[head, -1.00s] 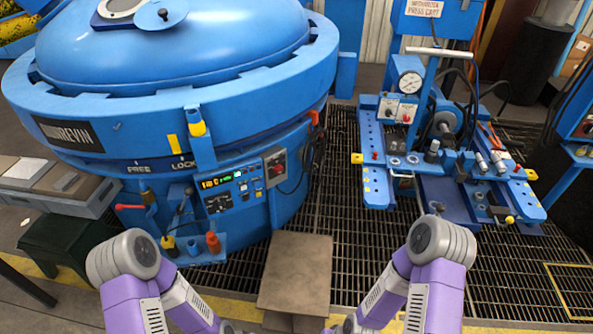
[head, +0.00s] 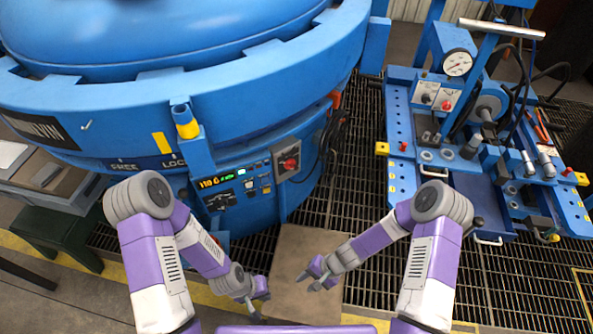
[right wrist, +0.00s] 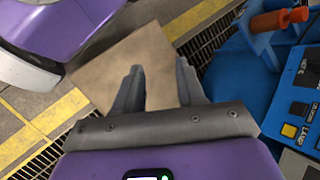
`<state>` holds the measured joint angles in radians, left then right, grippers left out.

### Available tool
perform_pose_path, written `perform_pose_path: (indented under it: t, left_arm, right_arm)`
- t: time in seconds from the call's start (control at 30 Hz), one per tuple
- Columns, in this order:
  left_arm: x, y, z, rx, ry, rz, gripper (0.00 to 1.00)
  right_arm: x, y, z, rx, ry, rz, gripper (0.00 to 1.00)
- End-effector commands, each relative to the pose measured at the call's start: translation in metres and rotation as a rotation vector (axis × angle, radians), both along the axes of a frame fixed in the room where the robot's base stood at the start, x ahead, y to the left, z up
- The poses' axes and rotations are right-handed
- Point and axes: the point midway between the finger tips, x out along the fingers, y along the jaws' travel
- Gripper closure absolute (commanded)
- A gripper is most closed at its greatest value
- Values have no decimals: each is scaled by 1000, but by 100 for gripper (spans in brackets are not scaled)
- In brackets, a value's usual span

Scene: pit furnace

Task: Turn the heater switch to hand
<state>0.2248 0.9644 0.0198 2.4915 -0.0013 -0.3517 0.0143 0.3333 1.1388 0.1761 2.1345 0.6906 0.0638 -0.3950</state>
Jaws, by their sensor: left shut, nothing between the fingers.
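The blue control panel (head: 232,190) is on the furnace front, with a lit display, a dark meter and small switches and buttons. Which small switch is the heater switch I cannot read in the head view. In the right wrist view, part of a blue panel (right wrist: 292,150) shows at the right edge, with a yellow button and dark switches. My left gripper (head: 260,297) is shut and empty, low in front of the furnace. My right gripper (head: 318,277) is open and empty above the brown plate, below and right of the panel; its spread fingers show in the right wrist view (right wrist: 158,88).
A grey box with a red rotary switch (head: 290,163) is right of the panel. A brown plate (head: 300,250) lies on the floor grating. A blue workbench with a gauge (head: 457,62) stands right. An orange handle (right wrist: 278,20) shows in the wrist view.

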Motion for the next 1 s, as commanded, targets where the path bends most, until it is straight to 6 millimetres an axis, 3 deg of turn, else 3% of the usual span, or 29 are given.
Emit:
perform_pose_path:
  t: [0.1, 0.17, 0.27, 0.4, 0.5, 0.6, 0.73, 1.0]
  left_arm:
    - [0, 0, -8, 0, 0, 0, 100]
    - [0, 0, -11, 0, -1, 0, 100]
    - [0, 0, -15, 0, -1, 0, 100]
    - [0, 0, -21, 0, -1, 0, 100]
    - [0, 0, -23, 0, -1, 0, 100]
    - [0, 0, -25, 0, -1, 0, 100]
    - [1, 0, -27, 0, -1, 0, 100]
    - [1, 0, -45, 0, -1, 0, 100]
  right_arm:
    - [47, 38, 0, 202, 41, -158, 61]
    - [78, 54, 8, 319, 37, -249, 61]
    - [140, 69, 24, 516, -14, -422, 61]
    - [227, 57, 50, 746, -148, -681, 61]
    - [274, 33, 64, 852, -254, -841, 61]
    - [304, 10, 72, 911, -337, -956, 61]
    - [323, -7, 77, 942, -393, -1033, 61]
    - [354, 12, 75, 946, -404, -1043, 61]
